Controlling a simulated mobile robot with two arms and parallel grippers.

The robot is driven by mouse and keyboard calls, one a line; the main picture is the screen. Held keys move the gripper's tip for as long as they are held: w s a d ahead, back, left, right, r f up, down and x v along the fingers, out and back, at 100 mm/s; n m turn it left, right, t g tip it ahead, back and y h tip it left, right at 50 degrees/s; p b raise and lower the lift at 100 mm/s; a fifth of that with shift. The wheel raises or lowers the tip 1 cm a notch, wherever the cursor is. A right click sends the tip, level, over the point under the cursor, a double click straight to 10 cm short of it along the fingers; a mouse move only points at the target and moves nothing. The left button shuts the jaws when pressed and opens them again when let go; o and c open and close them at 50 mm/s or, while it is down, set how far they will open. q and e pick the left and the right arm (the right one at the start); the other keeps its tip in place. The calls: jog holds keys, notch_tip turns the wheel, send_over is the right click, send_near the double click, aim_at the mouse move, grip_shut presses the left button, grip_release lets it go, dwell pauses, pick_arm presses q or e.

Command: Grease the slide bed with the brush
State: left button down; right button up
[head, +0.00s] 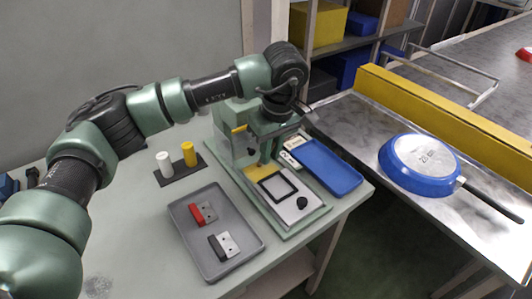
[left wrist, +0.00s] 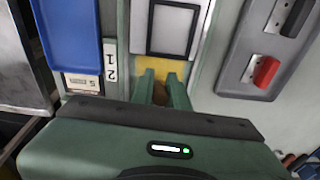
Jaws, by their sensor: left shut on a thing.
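My left gripper (head: 265,158) hangs over the green machine (head: 290,226), above the yellow part of its bed (head: 258,173). In the left wrist view its two green fingers (left wrist: 161,86) are shut on a small brownish thing (left wrist: 160,95), perhaps the brush handle. Its bristles are hidden, so I cannot tell whether it touches the bed. My right gripper is not in view.
A grey tray (head: 219,262) holds red and black handled pieces. A white cylinder (head: 165,164) and a yellow one (head: 188,153) stand on a dark base. A blue tray (head: 327,167) lies right of the machine. A blue pan (head: 422,165) lies on the metal conveyor table.

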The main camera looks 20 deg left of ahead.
pick_arm(q)
jog(key=shift+w+d+f, duration=0.1)
jog(key=shift+w+d, duration=0.15)
jog(key=shift+w, duration=0.1)
jog(key=shift+w+d+r, duration=0.25)
jog(key=shift+w+d, duration=0.15)
jog(key=shift+d, duration=0.05)
jog(key=shift+w+d+f, duration=0.1)
jog(key=shift+w+d, duration=0.05)
jog(key=shift+w, duration=0.1)
jog(key=shift+w+r+p, duration=0.25)
jog(key=shift+r+p, duration=0.1)
jog(key=shift+r, duration=0.45)
jog(key=shift+s+d, duration=0.1)
jog(key=shift+d, duration=0.1)
